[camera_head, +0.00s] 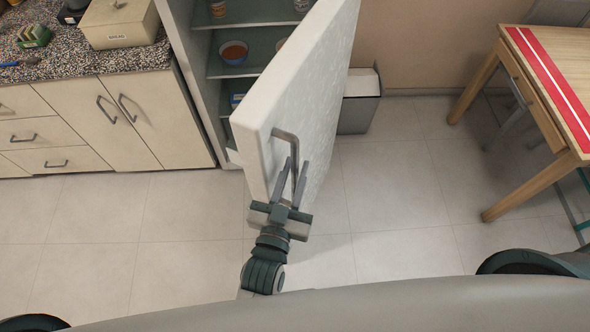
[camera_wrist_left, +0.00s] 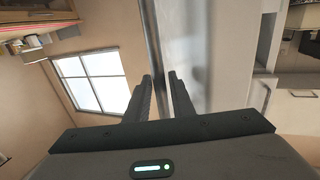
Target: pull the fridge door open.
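The white fridge door (camera_head: 310,90) stands wide open, swung out from the fridge (camera_head: 198,60), whose shelves and inside show in the head view. A grey bar handle (camera_head: 294,146) is on the door's outer face near its free edge. My left gripper (camera_head: 291,178) is at the lower part of this handle, one finger on each side of the bar. In the left wrist view, the handle (camera_wrist_left: 153,35) runs down between the fingertips (camera_wrist_left: 160,76), which look closed around it. Contact on both sides is hard to make out. My right gripper is not in view.
A bowl (camera_head: 234,52) sits on a fridge shelf. Drawers and cupboards (camera_head: 120,125) stand left of the fridge. A grey bin (camera_head: 358,112) is behind the door. A wooden table (camera_head: 535,95) is at right. The tiled floor (camera_head: 95,220) at left is clear.

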